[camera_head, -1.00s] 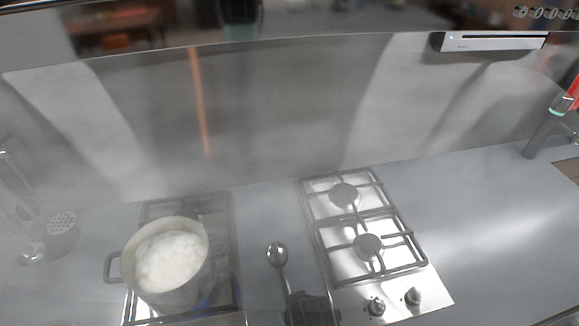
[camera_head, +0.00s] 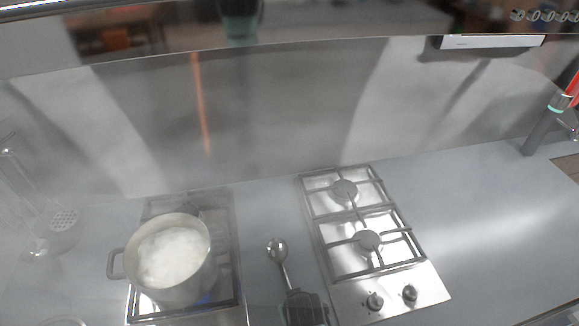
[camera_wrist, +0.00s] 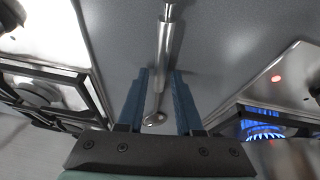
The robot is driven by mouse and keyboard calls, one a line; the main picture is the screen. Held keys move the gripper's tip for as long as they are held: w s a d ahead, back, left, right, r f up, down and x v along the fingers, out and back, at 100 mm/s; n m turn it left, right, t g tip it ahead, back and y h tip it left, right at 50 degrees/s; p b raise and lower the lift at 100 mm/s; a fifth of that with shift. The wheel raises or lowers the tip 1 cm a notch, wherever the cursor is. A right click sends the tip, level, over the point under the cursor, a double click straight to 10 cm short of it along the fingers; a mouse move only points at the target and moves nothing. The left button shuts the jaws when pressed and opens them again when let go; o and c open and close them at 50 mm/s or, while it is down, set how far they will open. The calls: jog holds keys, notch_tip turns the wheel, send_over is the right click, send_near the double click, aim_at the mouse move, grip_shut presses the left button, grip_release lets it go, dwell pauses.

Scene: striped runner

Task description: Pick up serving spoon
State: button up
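The metal serving spoon (camera_head: 285,273) lies on the grey counter between the two hobs, its round bowl toward the back wall. In the head view my gripper (camera_head: 304,306) is a dark shape over the handle end, hiding that part. In the wrist view the spoon's thick handle (camera_wrist: 164,45) runs down between the two blue fingers of my gripper (camera_wrist: 161,74), with the bowl deeper between them. The fingers stand apart, with gaps visible beside the spoon. I cannot tell how far the fingertips are above the counter.
A pot (camera_head: 172,297) of white, foamy contents stands on the left hob, over a blue flame (camera_wrist: 262,130). The right hob (camera_head: 360,232) is empty, with two knobs in front. The counter right of the hobs is clear.

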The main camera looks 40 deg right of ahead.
jog(key=shift+f, duration=0.1)
dwell(0.3)
grip_shut()
dwell(0.4)
notch_tip(320, 180, up, 10)
jog(key=b, duration=0.1)
jog(key=shift+c, duration=1.9)
grip_release()
grip_shut()
jog(key=shift+a, duration=0.1)
